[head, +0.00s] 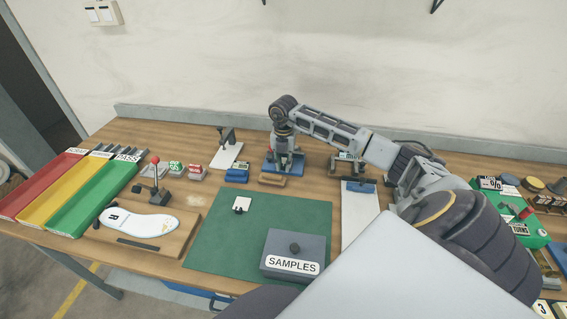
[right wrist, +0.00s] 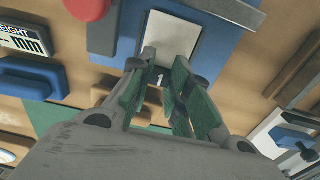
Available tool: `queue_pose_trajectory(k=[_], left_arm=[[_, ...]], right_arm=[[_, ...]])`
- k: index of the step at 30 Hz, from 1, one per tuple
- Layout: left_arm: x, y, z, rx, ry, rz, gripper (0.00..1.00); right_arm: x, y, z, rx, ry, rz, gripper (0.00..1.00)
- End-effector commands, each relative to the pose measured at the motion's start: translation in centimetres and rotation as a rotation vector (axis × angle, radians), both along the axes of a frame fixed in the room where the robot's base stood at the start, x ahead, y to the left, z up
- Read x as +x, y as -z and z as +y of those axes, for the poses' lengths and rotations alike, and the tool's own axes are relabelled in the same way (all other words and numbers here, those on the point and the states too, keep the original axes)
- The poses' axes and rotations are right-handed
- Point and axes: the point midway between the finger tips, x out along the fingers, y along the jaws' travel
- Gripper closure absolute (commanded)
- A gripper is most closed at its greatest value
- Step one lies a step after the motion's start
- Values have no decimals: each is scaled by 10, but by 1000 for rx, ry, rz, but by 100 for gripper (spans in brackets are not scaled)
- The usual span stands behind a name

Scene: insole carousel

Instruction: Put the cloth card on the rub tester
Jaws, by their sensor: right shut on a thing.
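My right gripper (head: 287,158) is over the blue base of the rub tester (head: 268,167) at the back middle of the table. In the right wrist view, the right gripper (right wrist: 168,75) has its green-padded fingers closed on the tab, marked 1, of a pale card (right wrist: 186,34). The card lies over the tester's blue base (right wrist: 124,42); I cannot tell whether it rests on it. The fingers hide part of the card. In the head view the arm hides most of the card. My left gripper is not in view.
A small white card with a black tab (head: 242,204) lies on the green mat (head: 215,235). The SAMPLES box (head: 300,247) stands at the mat's front right. A blue block with a display (head: 237,174) is left of the tester. Another device (head: 347,166) stands to its right.

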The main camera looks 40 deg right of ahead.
Motion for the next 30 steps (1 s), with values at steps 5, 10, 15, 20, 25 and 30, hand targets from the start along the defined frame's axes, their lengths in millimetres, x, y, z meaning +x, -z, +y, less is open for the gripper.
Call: queue_pose_trajectory(k=[5,10,15,20,25,30], left_arm=[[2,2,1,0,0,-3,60],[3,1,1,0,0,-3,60],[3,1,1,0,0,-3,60],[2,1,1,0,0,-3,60],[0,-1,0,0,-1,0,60],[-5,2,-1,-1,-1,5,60]], right_arm=[[0,3,0,0,0,0,93],[0,2,0,0,0,0,62],[0,2,0,0,0,0,60],[0,2,0,0,0,0,60],[0,-1,0,0,0,0,60],[1,-14,0,0,1,-3,60]])
